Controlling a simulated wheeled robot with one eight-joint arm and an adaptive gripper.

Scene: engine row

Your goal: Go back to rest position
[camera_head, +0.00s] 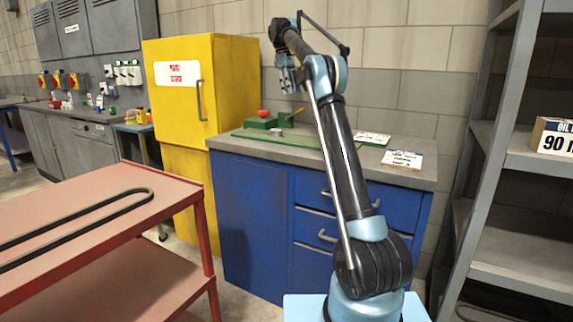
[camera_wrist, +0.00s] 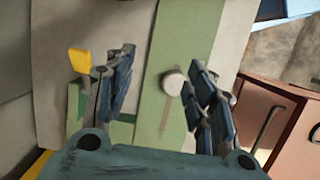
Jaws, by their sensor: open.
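My gripper (camera_head: 287,78) is raised above the blue workbench (camera_head: 248,215) in the head view, at the end of my bent arm. In the wrist view my gripper (camera_wrist: 161,66) has its two blue fingers spread apart, with nothing held between them. Below it, a green mat (camera_wrist: 188,42) lies on the bench top, with a small pale round piece (camera_wrist: 173,83) on it. This piece is apart from the fingers.
A green item with a red top (camera_head: 263,122) stands on the bench, beside printed cards (camera_head: 402,159). A yellow cabinet (camera_head: 180,115) stands left. A red trolley (camera_head: 110,214) carrying a black belt (camera_head: 75,226) is front left. A grey shelf (camera_head: 520,262) with a box (camera_head: 555,137) is right.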

